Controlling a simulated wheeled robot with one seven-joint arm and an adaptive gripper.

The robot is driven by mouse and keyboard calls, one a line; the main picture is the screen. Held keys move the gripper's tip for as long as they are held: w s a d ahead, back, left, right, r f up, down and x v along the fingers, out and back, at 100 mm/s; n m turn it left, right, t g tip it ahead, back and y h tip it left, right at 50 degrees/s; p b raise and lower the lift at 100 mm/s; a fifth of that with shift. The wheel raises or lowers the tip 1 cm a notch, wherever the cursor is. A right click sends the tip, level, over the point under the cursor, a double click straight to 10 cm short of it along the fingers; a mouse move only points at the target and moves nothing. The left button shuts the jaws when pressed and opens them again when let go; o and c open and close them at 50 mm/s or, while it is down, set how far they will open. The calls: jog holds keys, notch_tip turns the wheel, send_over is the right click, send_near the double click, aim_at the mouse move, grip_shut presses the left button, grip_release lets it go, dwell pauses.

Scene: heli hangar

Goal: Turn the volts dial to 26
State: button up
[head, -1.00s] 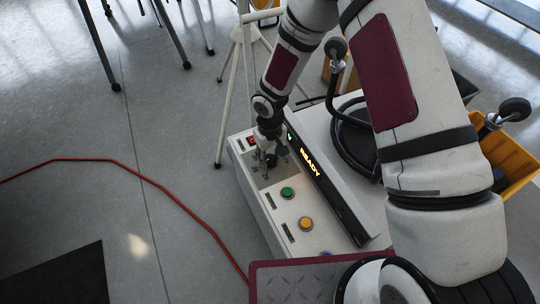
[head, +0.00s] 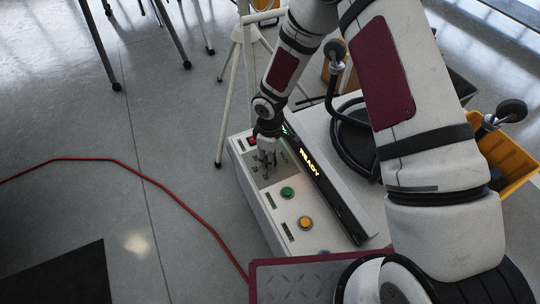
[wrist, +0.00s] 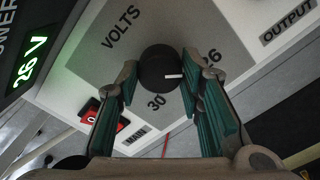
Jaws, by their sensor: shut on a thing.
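The volts dial (wrist: 158,68) is a round black knob with a white pointer line, on a grey panel marked VOLTS. The pointer faces right in the wrist view, between the 30 mark and a partly hidden mark ending in 6. My gripper (wrist: 160,80) has its green-padded fingers on either side of the dial and is shut on it. The green display (wrist: 33,60) appears to read 28 V. In the head view, my gripper (head: 266,160) is down at the far end of the white control box (head: 275,225), and it hides the dial there.
A red MAIN switch (wrist: 105,117) sits close to the left finger. Green (head: 288,193) and yellow (head: 305,222) buttons lie nearer on the box, beside a lit READY strip (head: 310,163). A white tripod (head: 228,100) stands behind. A red cable (head: 150,182) crosses the floor.

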dwell(0.4)
jog(key=o, duration=1.2)
notch_tip(320, 180, up, 12)
